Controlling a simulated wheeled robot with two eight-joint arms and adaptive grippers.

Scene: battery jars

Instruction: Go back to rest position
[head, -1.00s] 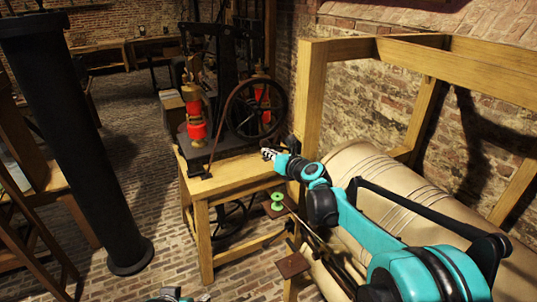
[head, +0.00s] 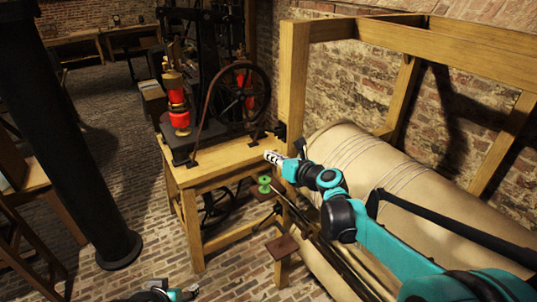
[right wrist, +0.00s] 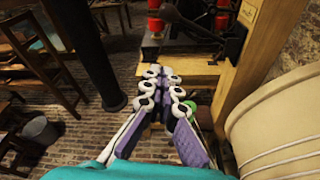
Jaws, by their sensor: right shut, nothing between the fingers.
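My right gripper (head: 275,158) reaches in from the lower right in the head view, in front of the near right corner of the wooden workbench. It is shut and empty. In the right wrist view its fingers (right wrist: 168,82) are drawn together, with nothing between them. A teal and black part of my left arm (head: 165,292) shows at the bottom edge of the head view. The fingers of my left gripper cannot be made out clearly there.
The wooden workbench (head: 215,162) carries a machine with a black flywheel (head: 243,92) and a red cylinder (head: 177,105). A black column (head: 85,150) stands at left. A large beige drum (head: 385,165) and a timber frame (head: 293,85) flank my right arm. Brick floor lies open between column and bench.

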